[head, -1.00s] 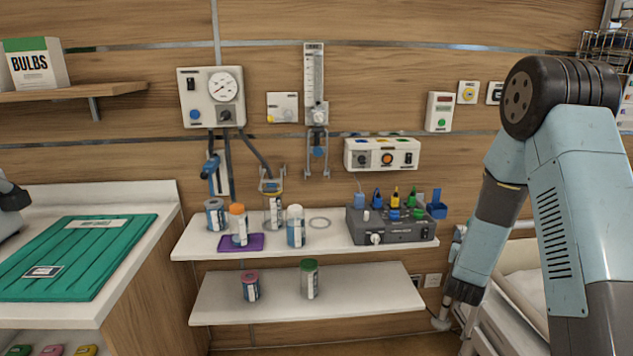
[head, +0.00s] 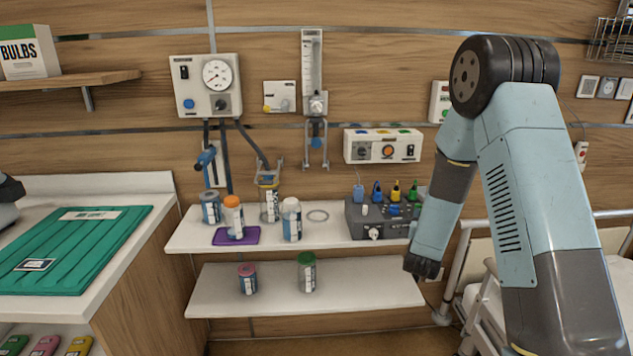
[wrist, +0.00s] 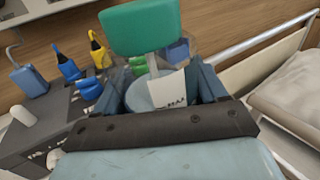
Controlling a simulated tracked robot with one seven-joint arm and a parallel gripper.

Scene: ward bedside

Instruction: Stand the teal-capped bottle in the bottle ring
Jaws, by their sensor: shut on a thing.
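The teal-capped bottle shows close up in the wrist view, its wide teal cap (wrist: 140,27) tilted toward the top and its pale body (wrist: 150,92) with a white label lower down. My gripper (wrist: 160,88) is shut on the body, with blue fingers on both sides. In the head view my dark wrist end is right of the shelves; the held bottle cannot be made out there.
The upper shelf (head: 340,236) also holds an orange-capped bottle (head: 234,218) on a purple mat, other bottles, and a grey device (head: 374,218) with coloured plugs. The lower shelf (head: 370,296) holds two bottles. A bed rail (wrist: 265,48) is close on the right.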

